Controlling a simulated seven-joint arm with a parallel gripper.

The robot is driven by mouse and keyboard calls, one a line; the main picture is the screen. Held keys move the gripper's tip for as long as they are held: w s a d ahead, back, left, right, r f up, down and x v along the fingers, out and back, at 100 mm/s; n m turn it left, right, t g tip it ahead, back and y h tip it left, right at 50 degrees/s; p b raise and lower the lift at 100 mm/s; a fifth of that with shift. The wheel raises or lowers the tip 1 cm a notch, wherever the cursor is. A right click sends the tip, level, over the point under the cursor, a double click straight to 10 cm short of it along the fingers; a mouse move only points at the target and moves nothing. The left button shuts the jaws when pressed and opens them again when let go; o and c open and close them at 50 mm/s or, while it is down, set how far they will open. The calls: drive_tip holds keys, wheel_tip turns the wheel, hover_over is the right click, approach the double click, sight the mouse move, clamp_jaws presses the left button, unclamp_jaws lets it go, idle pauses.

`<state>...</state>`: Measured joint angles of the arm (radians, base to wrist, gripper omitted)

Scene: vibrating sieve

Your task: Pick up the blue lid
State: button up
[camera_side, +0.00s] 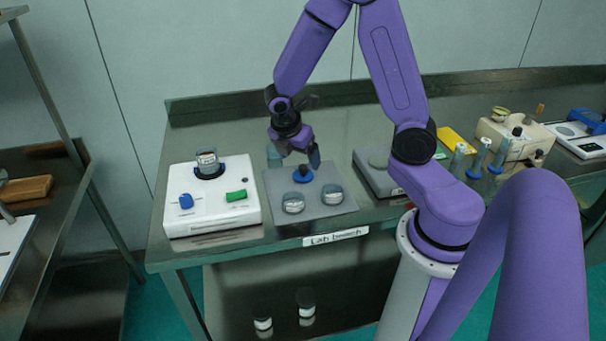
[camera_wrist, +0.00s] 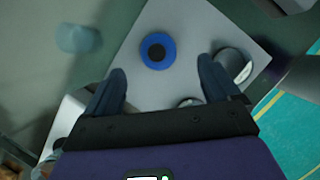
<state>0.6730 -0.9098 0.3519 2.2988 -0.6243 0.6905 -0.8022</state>
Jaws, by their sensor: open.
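The blue lid (camera_side: 303,176) lies on a grey square mat (camera_side: 283,180) on the lab bench. It is a round blue disc with a dark knob in the middle, and it also shows in the wrist view (camera_wrist: 158,51). My gripper (camera_side: 300,157) is above the lid, pointing down, with its jaws open and empty. In the wrist view the lid is beyond my two fingertips (camera_wrist: 164,80), roughly centred between them and apart from both.
Two small jars, one left (camera_side: 293,203) and one right (camera_side: 332,194), stand on the mat in front of the lid. A white sieve machine (camera_side: 211,205) with a jar on top is to the left. A grey device (camera_side: 376,181) is to the right. A pale greenish container (camera_wrist: 78,39) stands behind the mat.

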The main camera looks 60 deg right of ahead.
sight(303, 166)
drive_tip(key=shift+d+x, duration=0.1)
drive_tip(key=shift+x, duration=1.5)
drive_tip(key=shift+d+x, duration=0.15)
drive_tip(key=shift+x, duration=1.5)
drive_tip(key=shift+w+r, duration=0.1)
drive_tip(key=shift+w, duration=0.1)
drive_tip(key=c, duration=1.1)
